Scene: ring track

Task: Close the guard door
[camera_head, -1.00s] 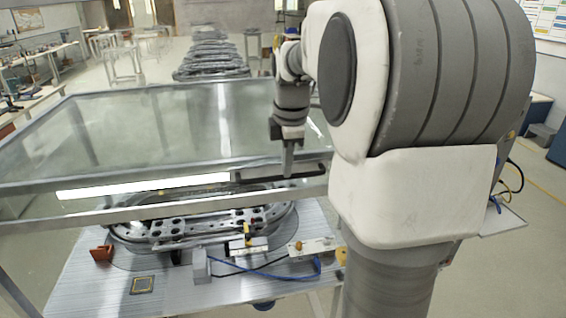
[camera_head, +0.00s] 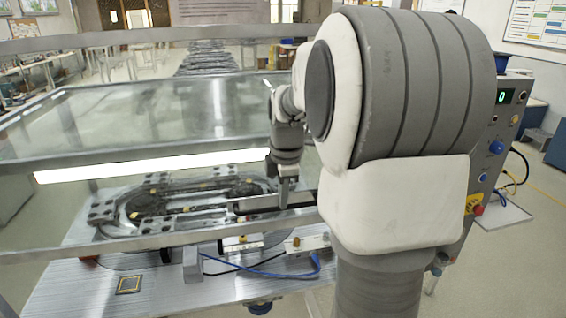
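The guard door (camera_head: 150,248) is a clear panel with metal bars across the front of the enclosure. Its lower bar crosses in front of the ring track, above the table surface. A dark handle (camera_head: 258,203) runs along the lower part of the door. My gripper (camera_head: 285,196) points down at the right part of this handle and appears to touch it. The fingers show edge-on, so whether they are open or shut on the handle cannot be told. My large arm link hides the door's right end.
The oval ring track (camera_head: 150,200) lies on the table (camera_head: 75,290) behind the door. A blue cable (camera_head: 270,270) and small fittings sit at the table's front. A control box with a red button (camera_head: 478,210) stands right of my arm. Open floor lies further right.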

